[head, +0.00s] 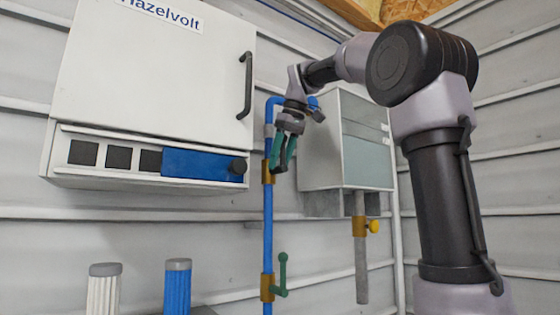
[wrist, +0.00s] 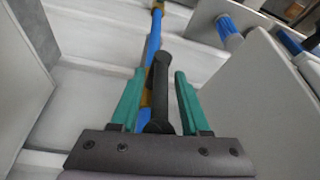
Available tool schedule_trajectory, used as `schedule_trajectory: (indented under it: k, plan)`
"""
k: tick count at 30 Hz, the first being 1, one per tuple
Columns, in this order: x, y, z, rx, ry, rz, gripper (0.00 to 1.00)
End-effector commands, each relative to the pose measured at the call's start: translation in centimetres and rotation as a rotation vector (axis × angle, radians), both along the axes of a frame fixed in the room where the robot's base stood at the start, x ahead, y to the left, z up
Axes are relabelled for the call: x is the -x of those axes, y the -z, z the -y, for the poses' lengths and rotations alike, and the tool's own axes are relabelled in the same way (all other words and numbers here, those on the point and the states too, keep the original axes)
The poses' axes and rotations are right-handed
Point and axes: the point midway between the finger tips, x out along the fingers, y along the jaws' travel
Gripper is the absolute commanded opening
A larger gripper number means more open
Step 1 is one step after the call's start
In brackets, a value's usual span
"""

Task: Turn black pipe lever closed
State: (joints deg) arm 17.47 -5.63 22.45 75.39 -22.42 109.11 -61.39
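The black pipe lever (wrist: 159,88) stands between the two green fingers of my gripper (wrist: 158,102) in the wrist view, with a visible gap on each side. My gripper is open around it. In the head view my gripper (head: 283,152) points down beside the blue pipe (head: 267,225), at the upper brass valve (head: 267,172). The lower end of the black lever (head: 281,168) shows below the fingers; the rest is hidden by them. The blue pipe (wrist: 154,38) runs behind the lever in the wrist view.
A white Hazelvolt cabinet (head: 150,80) with a black handle hangs left of the pipe. A grey box (head: 345,150) is close on the right, with a grey pipe and yellow knob below. A green lever (head: 283,270) sits lower on the blue pipe. White and blue cylinders (head: 178,288) stand lower left.

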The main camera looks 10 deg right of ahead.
Motion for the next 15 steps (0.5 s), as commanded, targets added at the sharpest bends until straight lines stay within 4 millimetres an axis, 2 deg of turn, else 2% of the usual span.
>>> schedule_trajectory:
  k: [1, 3, 15]
  plan:
    - [0.0, -0.01, 0.0, 0.0, 0.0, 0.0, 0.23]
    - [0.02, -0.01, -0.02, -0.001, 0.0, -0.001, 0.0]
    - [0.12, -0.02, -0.23, -0.003, -0.004, -0.002, 0.0]
